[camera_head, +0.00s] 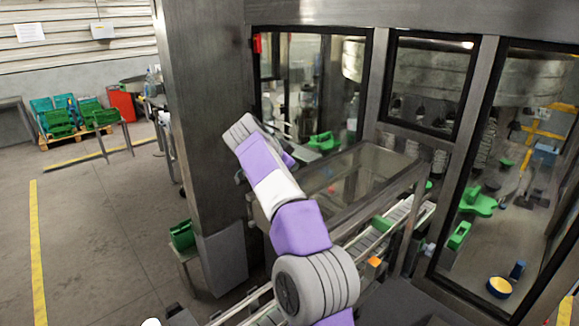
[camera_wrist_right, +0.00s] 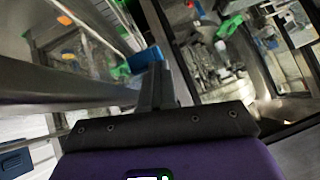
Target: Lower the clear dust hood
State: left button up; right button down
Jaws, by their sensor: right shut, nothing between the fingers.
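The clear dust hood (camera_head: 350,178) looks like a see-through panel in a grey metal frame, above the conveyor in the middle of the head view. My right arm crosses in front of its left end and hides part of it. My right gripper's dark fingers (camera_wrist_right: 156,86) are together and empty in the right wrist view. In the head view the fingers are mostly hidden behind my arm. A grey bar and a see-through surface lie left of the fingers in the wrist view; I cannot tell whether the fingers touch them. My left gripper is not in view.
A conveyor (camera_head: 372,240) runs below the hood. A thick steel post (camera_head: 205,130) stands just left of my arm, and framed glass panels (camera_head: 500,180) close the right side. A green box (camera_head: 182,236) is beside the post. The floor at left is open.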

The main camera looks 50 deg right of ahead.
jog(key=shift+a+f, duration=0.1)
jog(key=shift+f, duration=0.1)
jog(key=v, duration=0.7)
jog(key=shift+r, duration=0.4)
jog(key=shift+a, duration=0.1)
